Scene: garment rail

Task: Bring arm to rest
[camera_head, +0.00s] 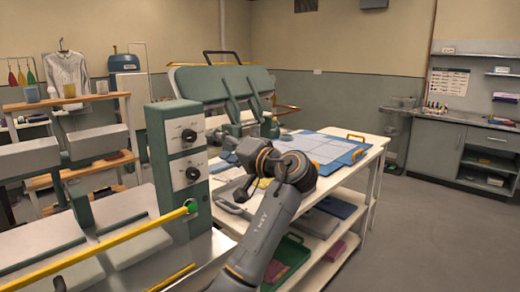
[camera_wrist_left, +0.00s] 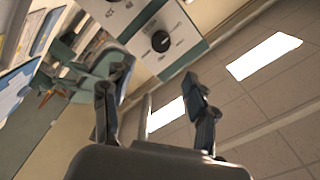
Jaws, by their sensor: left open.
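My left arm (camera_head: 262,225) reaches up from the bottom middle of the head view, over the front of the white work table (camera_head: 335,185). Its gripper (camera_head: 230,156) is beyond the wrist, small and partly hidden by it. In the left wrist view the two dark fingers (camera_wrist_left: 155,95) stand well apart with nothing between them, so the gripper is open and empty. The wrist is tilted, with ceiling and lights behind the fingers. My right gripper is not in view.
A green control box (camera_head: 178,145) with dials stands close left of my arm; its dial panel (camera_wrist_left: 160,40) fills the upper wrist view. A yellow bar (camera_head: 100,248) crosses the lower left. A blue mat (camera_head: 325,150) lies on the table. Open floor (camera_head: 430,240) lies to the right.

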